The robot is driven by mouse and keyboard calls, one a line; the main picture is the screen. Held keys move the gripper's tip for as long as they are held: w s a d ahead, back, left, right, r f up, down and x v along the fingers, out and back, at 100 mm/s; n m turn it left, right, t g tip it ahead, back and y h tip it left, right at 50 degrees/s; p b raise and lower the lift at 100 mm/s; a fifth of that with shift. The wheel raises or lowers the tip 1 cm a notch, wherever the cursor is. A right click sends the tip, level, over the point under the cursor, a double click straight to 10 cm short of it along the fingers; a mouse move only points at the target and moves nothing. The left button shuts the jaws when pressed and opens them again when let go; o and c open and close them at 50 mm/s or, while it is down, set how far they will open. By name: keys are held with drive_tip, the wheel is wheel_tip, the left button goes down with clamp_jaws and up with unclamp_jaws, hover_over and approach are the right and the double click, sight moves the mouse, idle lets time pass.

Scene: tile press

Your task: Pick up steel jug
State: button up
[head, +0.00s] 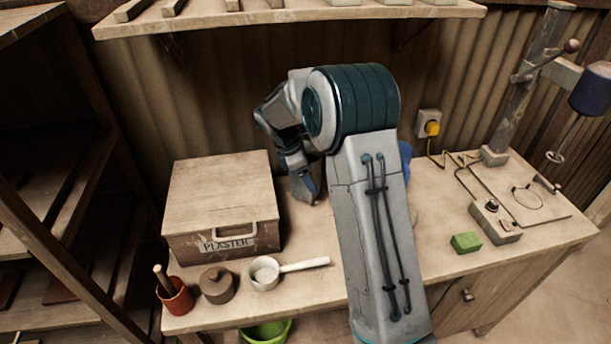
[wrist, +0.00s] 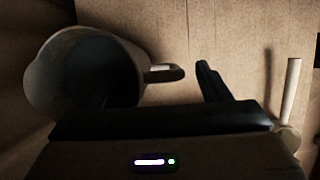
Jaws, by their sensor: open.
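The steel jug (wrist: 58,82) is at the upper left of the wrist view, its dark round mouth facing the camera and its handle (wrist: 165,73) pointing right. My gripper (head: 305,195) is low over the bench, just right of the plaster box, in the head view. It is open in the wrist view (wrist: 155,82). Its right finger stands clear, to the right of the handle. The left finger is dark and hard to make out against the jug's mouth, so I cannot tell if it is inside. I cannot pick out the jug in the head view.
The plaster box (head: 222,200) stands left of my gripper. A white-handled pan (head: 265,272), a lidded pot (head: 217,284) and a red cup (head: 174,297) line the front edge. A green block (head: 466,242) lies right of my arm. A shelf (head: 290,18) hangs above.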

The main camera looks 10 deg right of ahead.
drive_tip(key=shift+x, duration=0.95)
drive_tip(key=shift+c, duration=0.3)
drive_tip(key=c, duration=1.4)
drive_tip(key=shift+r, duration=0.15)
